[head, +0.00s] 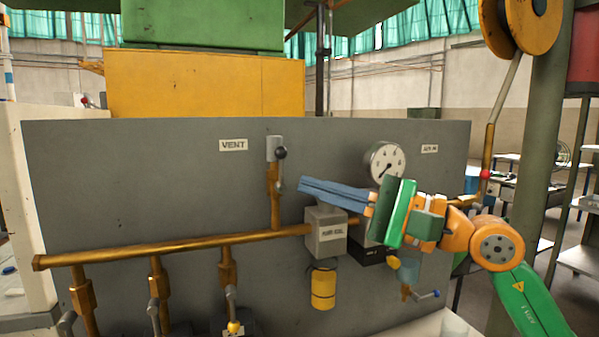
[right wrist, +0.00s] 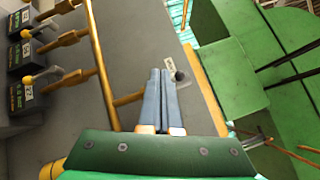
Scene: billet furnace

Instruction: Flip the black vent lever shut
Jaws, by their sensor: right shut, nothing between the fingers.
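A grey rod hangs below the knob. My right gripper (head: 303,187) comes in from the right with its blue fingers shut and empty. Its tips are just right of the lever and a little lower than the knob, apparently apart from it. In the right wrist view the black knob (right wrist: 178,76) shows just right of the shut fingertips (right wrist: 160,72). My left gripper is not in view.
A horizontal brass pipe (head: 180,246) runs below the lever, with several branch valves at lower left. A grey box (head: 326,234) sits under my right fingers. A round gauge (head: 385,162) is behind my right gripper.

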